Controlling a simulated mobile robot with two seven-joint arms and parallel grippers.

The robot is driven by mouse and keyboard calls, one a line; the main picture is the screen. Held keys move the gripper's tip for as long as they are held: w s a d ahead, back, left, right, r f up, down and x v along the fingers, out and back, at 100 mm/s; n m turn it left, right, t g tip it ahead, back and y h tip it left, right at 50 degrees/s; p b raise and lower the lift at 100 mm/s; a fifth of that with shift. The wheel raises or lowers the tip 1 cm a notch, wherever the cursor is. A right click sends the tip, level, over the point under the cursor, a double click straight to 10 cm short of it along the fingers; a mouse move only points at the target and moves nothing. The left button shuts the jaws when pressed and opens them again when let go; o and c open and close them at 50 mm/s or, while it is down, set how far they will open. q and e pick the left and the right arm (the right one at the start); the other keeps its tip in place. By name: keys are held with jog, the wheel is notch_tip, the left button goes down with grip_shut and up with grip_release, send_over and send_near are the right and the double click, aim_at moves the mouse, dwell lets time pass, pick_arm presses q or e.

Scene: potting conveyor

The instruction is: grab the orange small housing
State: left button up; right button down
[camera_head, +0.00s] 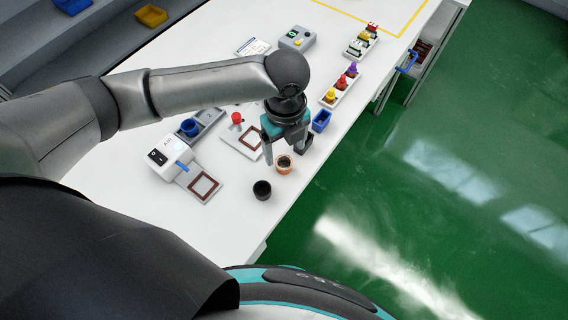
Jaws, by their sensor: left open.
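The orange small housing (284,165) is a short round cup with a dark inside. It stands upright on the white table near its right edge. My left gripper (280,154) comes down over the table from above, just behind and above the orange housing. Its fingers are apart, one to the left of the housing and one to the right, and nothing shows between them. I cannot tell how high the fingertips are above the table. My right gripper is not in view.
A black cup (262,190) stands just left of and nearer than the orange housing. A blue bin (321,121) stands behind it by the table edge. A white device (170,157) with a framed plate is at the left. The near part of the white table (215,222) is clear.

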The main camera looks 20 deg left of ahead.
aim_at(284, 167)
pick_arm(q)
notch_tip(284, 167, down, 5)
jog(key=shift+s+a+f+b, duration=0.1)
jog(key=shift+a+f+b, duration=0.05)
jog(key=shift+b, duration=0.35)
grip_shut()
dwell(0.4)
